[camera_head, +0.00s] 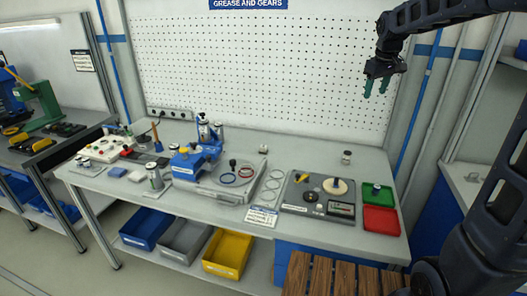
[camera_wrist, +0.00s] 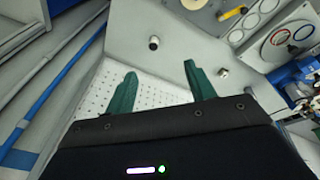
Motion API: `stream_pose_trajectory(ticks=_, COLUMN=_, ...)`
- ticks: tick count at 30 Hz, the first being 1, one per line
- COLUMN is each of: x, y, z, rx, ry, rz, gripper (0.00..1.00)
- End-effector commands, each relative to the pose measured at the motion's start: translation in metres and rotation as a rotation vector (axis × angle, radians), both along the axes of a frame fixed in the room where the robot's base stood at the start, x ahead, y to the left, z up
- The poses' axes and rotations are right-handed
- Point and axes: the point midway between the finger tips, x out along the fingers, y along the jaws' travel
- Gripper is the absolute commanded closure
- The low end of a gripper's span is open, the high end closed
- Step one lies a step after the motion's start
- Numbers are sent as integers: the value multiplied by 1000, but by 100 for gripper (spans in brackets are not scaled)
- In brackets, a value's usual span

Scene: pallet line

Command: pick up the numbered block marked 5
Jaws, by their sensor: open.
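My gripper (camera_head: 376,87) is at the upper right in the head view, raised in front of the white pegboard and above the bench. In the wrist view its two green fingers (camera_wrist: 160,70) are spread apart with nothing between them. I cannot make out a block marked 5 in either view. A small grey piece with a dark top (camera_head: 346,157) stands alone towards the back right of the bench, and a similar small piece (camera_head: 263,149) stands near the back middle. Both are too small to read any number. My gripper is well clear of both.
The grey workbench (camera_head: 305,160) holds a blue vise (camera_head: 195,160), a dark panel with a cream disc (camera_head: 320,195), a green tray (camera_head: 378,195) and a red tray (camera_head: 381,220). The pegboard (camera_head: 265,70) rises behind. The back right of the bench is mostly free.

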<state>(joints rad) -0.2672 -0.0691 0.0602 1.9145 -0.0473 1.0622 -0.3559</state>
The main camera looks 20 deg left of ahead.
Motion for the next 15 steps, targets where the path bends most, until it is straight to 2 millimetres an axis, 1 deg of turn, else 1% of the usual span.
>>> stream_pose_trajectory(ticks=1, x=14, y=14, z=-4, rx=-7, ry=9, rz=32, gripper=45)
stream_pose_trajectory(ticks=6, x=53, y=57, z=-16, rx=-29, ry=31, rz=138, gripper=45)
stream_pose_trajectory(ticks=10, x=80, y=93, z=-29, rx=-44, ry=48, rz=218, gripper=45)
stream_pose_trajectory(ticks=14, x=104, y=131, z=-46, rx=-58, ry=66, rz=300, gripper=45)
stream_pose_trajectory(ticks=15, x=111, y=143, z=-51, rx=-62, ry=71, rz=325, gripper=45)
